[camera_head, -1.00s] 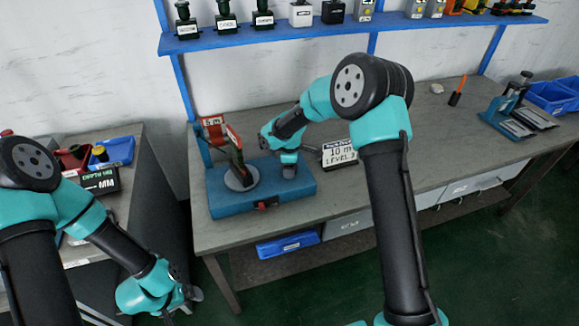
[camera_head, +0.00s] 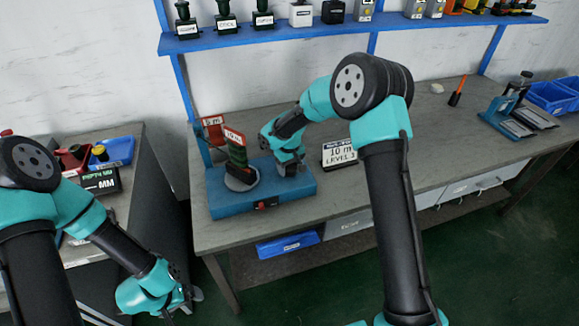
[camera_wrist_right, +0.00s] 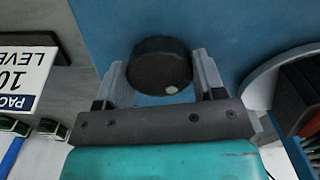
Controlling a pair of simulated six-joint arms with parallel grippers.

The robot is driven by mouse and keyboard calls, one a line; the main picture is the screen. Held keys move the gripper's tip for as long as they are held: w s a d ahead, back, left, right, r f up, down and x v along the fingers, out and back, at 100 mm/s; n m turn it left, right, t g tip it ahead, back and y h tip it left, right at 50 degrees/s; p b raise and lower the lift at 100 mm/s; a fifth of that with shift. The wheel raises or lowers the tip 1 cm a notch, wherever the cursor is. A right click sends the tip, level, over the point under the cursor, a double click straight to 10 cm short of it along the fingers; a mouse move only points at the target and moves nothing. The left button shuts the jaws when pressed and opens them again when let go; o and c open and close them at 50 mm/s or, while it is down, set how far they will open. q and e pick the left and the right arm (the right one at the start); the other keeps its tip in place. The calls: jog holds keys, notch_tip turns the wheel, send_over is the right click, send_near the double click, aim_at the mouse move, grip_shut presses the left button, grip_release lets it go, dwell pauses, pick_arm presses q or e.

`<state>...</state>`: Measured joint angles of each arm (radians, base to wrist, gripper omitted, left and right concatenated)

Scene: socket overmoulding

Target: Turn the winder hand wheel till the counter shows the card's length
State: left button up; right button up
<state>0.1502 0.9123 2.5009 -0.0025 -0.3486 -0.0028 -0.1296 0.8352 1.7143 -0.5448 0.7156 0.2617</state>
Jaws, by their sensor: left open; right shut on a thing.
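The blue winder (camera_head: 215,200) stands on the bench. Its dark round hand wheel knob (camera_wrist_right: 160,66) with a pale dot shows in the right wrist view. My right gripper (camera_wrist_right: 160,80) is shut on the knob, one finger on each side. In the head view my right arm hides most of the knob. A red counter sign (camera_head: 212,121) reads what looks like 5 m or 6 m; its digit is hard to read. The card (camera_head: 341,154) reads 10 m, LEVEL 3. My left gripper (camera_head: 188,300) hangs low at the left, its fingers barely visible; it is open and empty.
A blue shelf (camera_head: 290,31) with devices runs above. A clamp tool (camera_head: 508,105) and blue bins (camera_head: 552,97) stand far right. The bench between is mostly clear.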

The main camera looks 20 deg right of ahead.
aim_at(290, 166)
jog(key=shift+m, duration=1.1)
jog(key=o, duration=0.9)
jog(key=shift+o, duration=0.2)
notch_tip(290, 166, up, 18)
jog(key=shift+f, duration=0.25)
jog(key=shift+d+f, duration=0.1)
